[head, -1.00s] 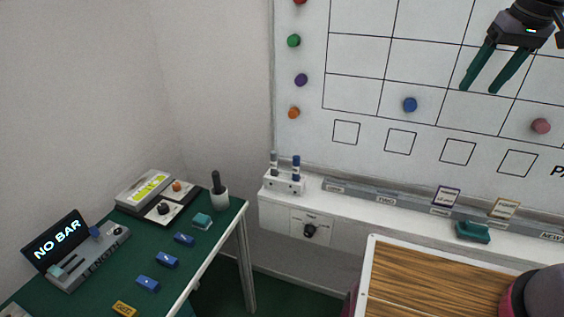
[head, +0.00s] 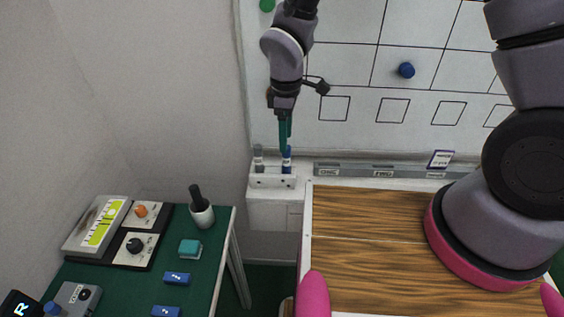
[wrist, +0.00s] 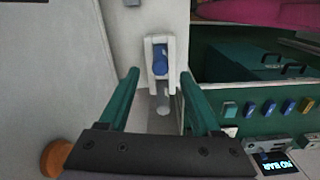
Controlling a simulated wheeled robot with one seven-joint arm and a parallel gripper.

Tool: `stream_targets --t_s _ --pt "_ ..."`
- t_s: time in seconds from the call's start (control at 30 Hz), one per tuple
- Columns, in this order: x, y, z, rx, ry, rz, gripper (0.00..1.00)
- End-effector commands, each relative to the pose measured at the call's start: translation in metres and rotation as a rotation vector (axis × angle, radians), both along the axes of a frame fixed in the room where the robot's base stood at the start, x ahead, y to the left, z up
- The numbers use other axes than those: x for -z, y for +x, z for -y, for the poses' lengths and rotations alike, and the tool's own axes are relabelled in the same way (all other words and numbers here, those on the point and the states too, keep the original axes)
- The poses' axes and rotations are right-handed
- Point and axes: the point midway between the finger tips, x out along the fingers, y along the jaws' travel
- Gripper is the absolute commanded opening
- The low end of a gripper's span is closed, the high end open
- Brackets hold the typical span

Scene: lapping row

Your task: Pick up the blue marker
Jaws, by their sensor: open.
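The blue marker (head: 287,163) stands upright in the white holder (head: 262,182) at the left end of the ledge under the whiteboard. My gripper (head: 284,148) points down just above and around the marker's top. Its teal fingers are open in the wrist view (wrist: 160,76), one on each side of the marker, with gaps between. The fingers partly hide the marker's upper part in the head view.
A grey marker (head: 259,158) stands in the same holder, left of the blue one. The whiteboard (head: 350,70) with a blue magnet (head: 406,70) rises behind. A green table (head: 215,245) stands left, and a wood-topped surface (head: 370,235) lies in front.

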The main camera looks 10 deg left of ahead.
Motion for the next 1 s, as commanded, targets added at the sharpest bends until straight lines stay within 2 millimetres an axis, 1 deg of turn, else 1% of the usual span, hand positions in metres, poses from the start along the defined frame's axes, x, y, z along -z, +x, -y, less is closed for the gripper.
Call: stream_targets --t_s 0.03,0.1,0.27,0.5,0.6,0.7,0.87,0.9,0.97,1.0 --pt "0.009 -0.001 0.000 -0.001 -0.002 -0.002 0.65" --pt "0.017 0.000 0.000 0.000 -0.002 -0.002 0.65" --pt "0.027 0.000 0.000 0.002 -0.001 -0.001 0.65" --pt "0.062 -0.001 0.002 0.001 -0.003 -0.002 0.65" --pt "0.072 -0.001 0.001 0.002 -0.001 -0.001 0.65" --pt "0.075 0.000 0.001 0.004 0.000 0.000 0.65" --pt "0.075 0.000 0.001 0.004 0.001 0.001 0.65" --pt "0.075 0.000 0.001 0.004 0.001 0.001 0.57" --pt "0.075 0.000 0.001 0.004 0.001 0.001 0.34" --pt "0.075 0.000 0.001 0.004 0.001 0.001 0.19"
